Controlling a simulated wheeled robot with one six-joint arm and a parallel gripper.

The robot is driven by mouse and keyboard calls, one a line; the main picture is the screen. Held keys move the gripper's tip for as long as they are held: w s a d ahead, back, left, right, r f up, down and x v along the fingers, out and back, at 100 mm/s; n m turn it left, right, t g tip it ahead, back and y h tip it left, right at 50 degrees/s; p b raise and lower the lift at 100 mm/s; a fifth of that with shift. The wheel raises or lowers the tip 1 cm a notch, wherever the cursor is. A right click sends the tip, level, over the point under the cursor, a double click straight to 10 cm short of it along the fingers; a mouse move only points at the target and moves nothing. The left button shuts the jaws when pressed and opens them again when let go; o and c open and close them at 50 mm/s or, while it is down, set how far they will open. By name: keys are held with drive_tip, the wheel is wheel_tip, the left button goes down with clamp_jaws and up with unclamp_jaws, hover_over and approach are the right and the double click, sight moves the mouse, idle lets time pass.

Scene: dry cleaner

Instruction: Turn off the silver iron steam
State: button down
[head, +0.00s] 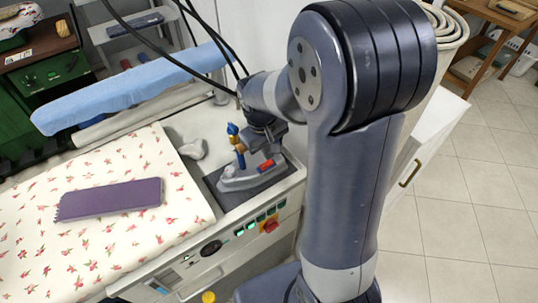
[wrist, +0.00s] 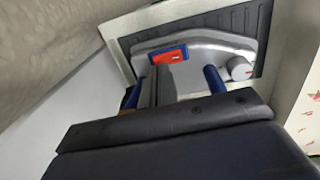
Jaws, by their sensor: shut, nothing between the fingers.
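The silver iron (head: 250,178) stands on a dark ribbed pad (head: 215,189) at the right end of the ironing table. A red switch in a blue frame (head: 266,165) sits on its body; it also shows in the wrist view (wrist: 170,53). I cannot tell which way the switch is set. A round grey knob (wrist: 238,69) is right of it in the wrist view. My gripper (head: 258,146) is shut and empty above the iron. In the wrist view its fingertips (wrist: 165,75) are close to the switch's lower edge; I cannot tell whether they touch.
A floral ironing cover (head: 100,240) bears a purple flat object (head: 110,199). A blue padded sleeve board (head: 135,86) is behind it. The table front has a red switch (head: 270,226) and green buttons. Black cables hang above. Tiled floor is clear at right.

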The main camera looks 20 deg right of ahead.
sight(266, 166)
drive_tip(key=shift+d+f, duration=0.2)
drive_tip(key=shift+f, duration=1.2)
drive_tip(key=shift+f, duration=0.25)
drive_tip(key=shift+d, duration=0.1)
drive_tip(key=shift+s, duration=0.1)
drive_tip(key=shift+s+a, duration=0.15)
drive_tip(key=shift+a, duration=0.65)
drive_tip(key=shift+r, duration=0.1)
